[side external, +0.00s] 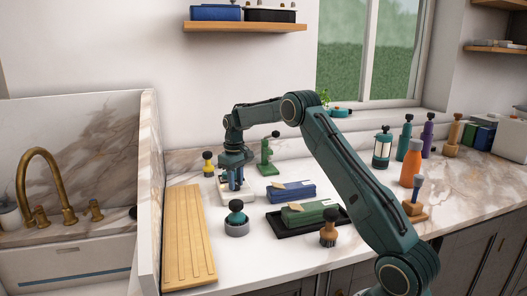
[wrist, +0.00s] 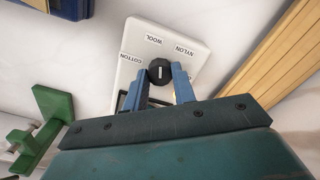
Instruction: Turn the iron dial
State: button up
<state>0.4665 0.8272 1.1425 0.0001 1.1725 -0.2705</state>
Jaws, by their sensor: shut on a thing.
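The iron dial (wrist: 159,71) is a round black knob with a pale mark on it. It sits on a white panel (wrist: 132,43) with the words COTTON, WOOL and NYLON around it. In the wrist view my gripper (wrist: 160,80) has its two blue fingers shut on the dial, one on each side. The dial's pale mark points roughly up in the picture, toward WOOL. In the side view my gripper (side external: 236,187) points down over the white base, and the dial itself is hidden there by the fingers.
A wooden slatted board (side external: 188,237) lies in front. Blue (side external: 291,191) and green (side external: 309,212) boxes stand to the right. A dark-topped round item (side external: 236,217) stands nearer.

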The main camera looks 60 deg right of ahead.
aim_at(236, 184)
jog(key=n, duration=1.4)
jog(key=shift+r, duration=0.1)
dwell(0.4)
jog(key=o, duration=1)
notch_tip(236, 184, up, 14)
jog(key=shift+f, duration=0.15)
dwell(0.5)
